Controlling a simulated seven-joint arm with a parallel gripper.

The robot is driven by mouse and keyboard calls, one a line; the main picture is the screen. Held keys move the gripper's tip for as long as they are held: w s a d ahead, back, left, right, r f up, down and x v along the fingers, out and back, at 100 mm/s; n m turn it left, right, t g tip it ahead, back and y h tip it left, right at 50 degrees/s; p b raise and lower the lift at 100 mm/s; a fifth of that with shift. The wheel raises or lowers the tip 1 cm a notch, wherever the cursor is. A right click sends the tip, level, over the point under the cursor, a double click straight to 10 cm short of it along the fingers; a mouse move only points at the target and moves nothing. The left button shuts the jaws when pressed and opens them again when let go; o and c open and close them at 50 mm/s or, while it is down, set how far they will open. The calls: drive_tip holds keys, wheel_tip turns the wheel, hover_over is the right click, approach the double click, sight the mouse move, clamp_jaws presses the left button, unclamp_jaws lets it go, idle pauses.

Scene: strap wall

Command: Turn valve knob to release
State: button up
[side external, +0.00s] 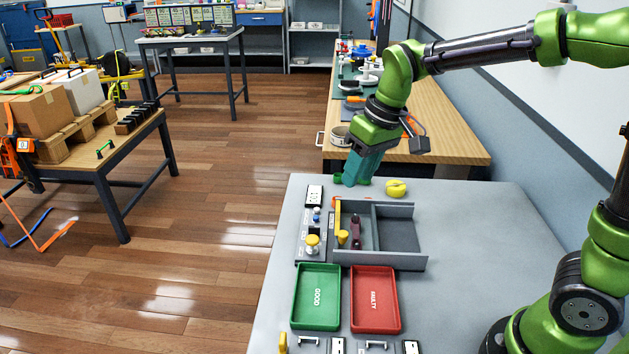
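My gripper (356,180) has teal fingers and points down at the far edge of the grey table. Small green parts show beside its fingertips; I cannot tell whether it touches them, or whether the fingers are open or shut. A yellow rounded knob-like piece (396,188) sits on the table just right of the gripper, apart from it. A yellow knob (312,241) stands on the grey panel (303,258) at the left edge. Another yellow piece (343,237) is in the grey divided tray (424,264). I cannot tell which is the valve knob.
A green tray marked GOOD (317,324) and a red tray marked FAULTY (375,325) lie nearer the camera. The grey table (470,230) is clear on the right. A wooden bench (455,146) with tools and containers stands behind. A table with boxes (75,92) stands left.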

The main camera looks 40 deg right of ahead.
sight(314, 226)
drive_tip(key=w+a+f+n+g+h, duration=0.1)
drive_tip(key=w+f+n+g+h, duration=0.15)
drive_tip(key=w+n, duration=0.75)
drive_tip(key=shift+m+y, duration=0.45)
drive_tip(key=shift+m, duration=0.15)
drive_tip(key=f, duration=0.5)
drive_tip(key=w+f, duration=0.1)
drive_tip(key=f, duration=1)
drive_tip(key=shift+w+a+f, duration=0.15)
drive_tip(key=shift+a+f, duration=0.05)
drive_tip(key=shift+f, duration=0.15)
clamp_jaws()
